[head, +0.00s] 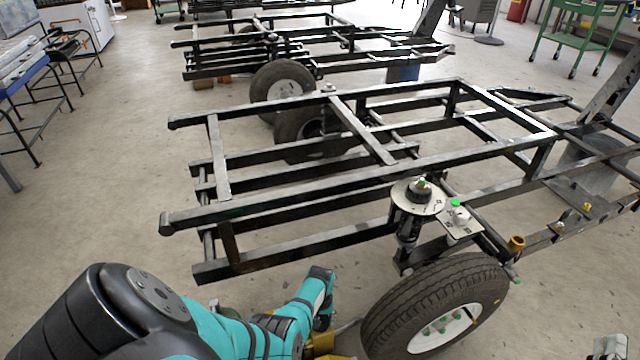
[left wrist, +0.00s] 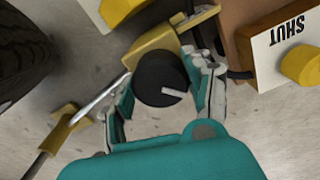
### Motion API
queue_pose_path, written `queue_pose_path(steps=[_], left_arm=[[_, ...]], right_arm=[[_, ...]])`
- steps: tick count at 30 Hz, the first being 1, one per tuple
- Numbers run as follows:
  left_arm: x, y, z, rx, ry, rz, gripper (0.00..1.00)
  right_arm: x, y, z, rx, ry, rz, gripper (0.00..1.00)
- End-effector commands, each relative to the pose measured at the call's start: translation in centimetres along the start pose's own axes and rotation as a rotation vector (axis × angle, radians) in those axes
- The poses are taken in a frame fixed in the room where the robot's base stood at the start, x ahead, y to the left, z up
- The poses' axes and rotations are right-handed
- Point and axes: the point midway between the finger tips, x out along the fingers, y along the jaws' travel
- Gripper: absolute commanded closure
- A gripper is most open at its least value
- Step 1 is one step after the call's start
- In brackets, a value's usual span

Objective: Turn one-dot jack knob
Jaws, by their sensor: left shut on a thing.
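A black round knob (left wrist: 160,80) with a white pointer mark sits on a yellow jack block (left wrist: 153,45) in the left wrist view. My left gripper (left wrist: 163,72) is shut around the knob, one finger on each side. No dot on the knob can be made out. In the head view, my left arm reaches down beside the wheel, and part of the yellow jack (head: 320,344) shows under it. The knob is hidden there. A pale piece at the bottom right of the head view may be my right gripper; its fingers are not clear.
A black tyre (head: 436,305) stands close to the right of my left arm, under a black steel frame (head: 330,210). A white plate reading "SHUT" (left wrist: 287,42) with a yellow knob (left wrist: 301,66) is right of the jack. A metal rod (left wrist: 98,97) runs left from the jack.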

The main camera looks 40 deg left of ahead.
Motion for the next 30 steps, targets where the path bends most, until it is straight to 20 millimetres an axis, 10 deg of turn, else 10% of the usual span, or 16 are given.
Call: queue_pose_path(steps=[30], left_arm=[[0.0, 0.0, -0.1, -0.965, 0.002, 0.0, 0.81]], right_arm=[[-0.5, 0.5, 3.1, -0.006, -0.185, 0.01, 0.35]])
